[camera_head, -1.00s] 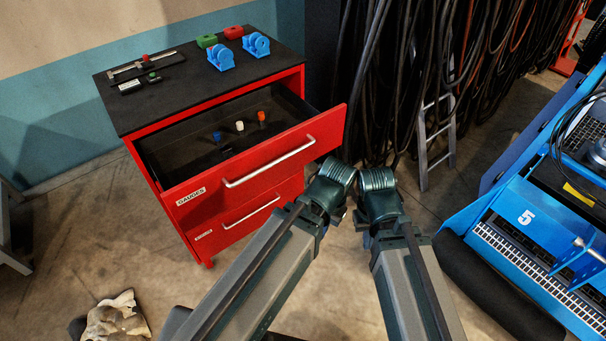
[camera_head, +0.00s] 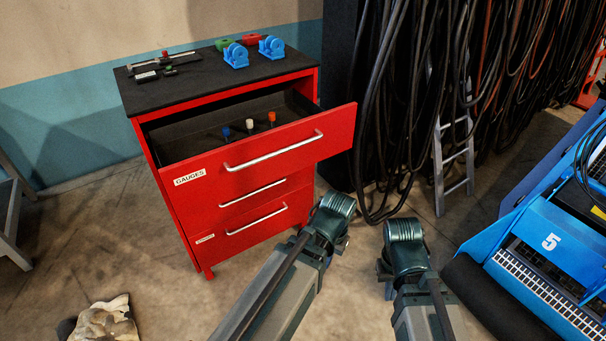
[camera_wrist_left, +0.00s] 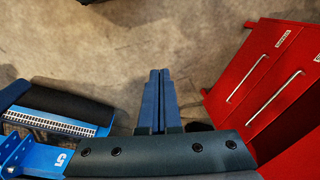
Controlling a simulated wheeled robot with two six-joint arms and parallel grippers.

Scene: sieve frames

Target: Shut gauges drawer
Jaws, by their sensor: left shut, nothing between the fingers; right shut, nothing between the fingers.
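The gauges drawer (camera_head: 225,182) is the top drawer of a red cabinet (camera_head: 190,230). It stands pulled out, with its "GAUGES" label at the left of its front and a silver handle (camera_head: 275,152) across it. Blue, white and orange-topped pieces (camera_head: 249,125) stand inside. My left gripper (camera_wrist_left: 158,90) is shut and empty in the left wrist view, over the floor and beside the red cabinet front (camera_wrist_left: 265,80). My right gripper (camera_head: 386,270) is shut, mostly hidden behind its own arm, right of the cabinet and apart from the drawer.
The black cabinet top (camera_head: 200,78) carries a caliper (camera_head: 163,62), blue gauges (camera_head: 236,56) and red and green blocks. Cables and a ladder (camera_head: 452,160) are behind to the right. A blue machine (camera_head: 550,225) stands at right. A cloth (camera_head: 105,322) lies on the floor.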

